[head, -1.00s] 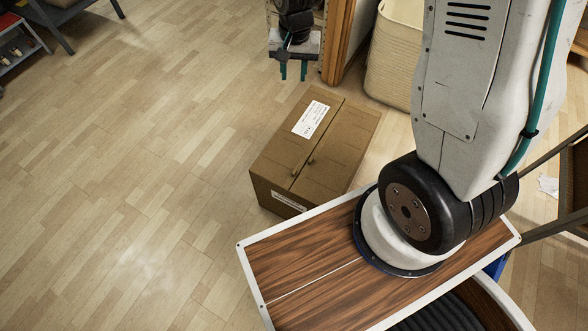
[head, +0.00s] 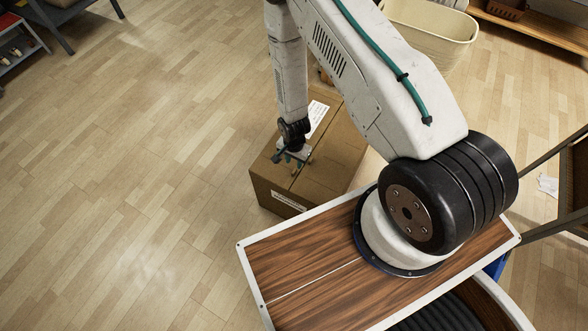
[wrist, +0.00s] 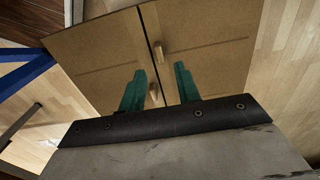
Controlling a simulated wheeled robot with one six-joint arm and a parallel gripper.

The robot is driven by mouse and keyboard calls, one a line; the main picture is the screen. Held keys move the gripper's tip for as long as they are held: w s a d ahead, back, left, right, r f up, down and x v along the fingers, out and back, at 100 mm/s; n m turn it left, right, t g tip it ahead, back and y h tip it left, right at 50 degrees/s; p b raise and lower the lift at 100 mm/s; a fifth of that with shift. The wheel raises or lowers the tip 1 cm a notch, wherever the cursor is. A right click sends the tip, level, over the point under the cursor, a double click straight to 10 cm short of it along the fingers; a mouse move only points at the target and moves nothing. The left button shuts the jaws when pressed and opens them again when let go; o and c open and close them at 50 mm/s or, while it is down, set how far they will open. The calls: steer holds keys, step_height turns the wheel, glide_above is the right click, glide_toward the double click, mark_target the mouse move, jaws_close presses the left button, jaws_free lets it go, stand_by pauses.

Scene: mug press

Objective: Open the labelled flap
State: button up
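A closed brown cardboard box (head: 330,165) stands on the floor; its two top flaps meet at a middle seam. The labelled flap (head: 265,163) is the left one; its white label (head: 317,114) is partly hidden by my arm. My gripper (head: 292,160) hangs over the front part of the box top near the seam. In the wrist view, my gripper (wrist: 160,80) has its teal fingers apart, with a small tan knob (wrist: 153,93) showing between them. A second knob (wrist: 158,48) sits by the seam. Whether the fingers touch anything is unclear. The label does not show there.
A cream basket (head: 432,35) stands behind the box at the right. My wood-topped base is close in front of the box. The floor (head: 130,150) left of the box is clear. A grey shelf (head: 22,45) stands at the far left.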

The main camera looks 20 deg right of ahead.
mark_target(294, 171)
step_height(294, 171, down, 7)
steer(key=shift+r, duration=0.15)
jaws_close()
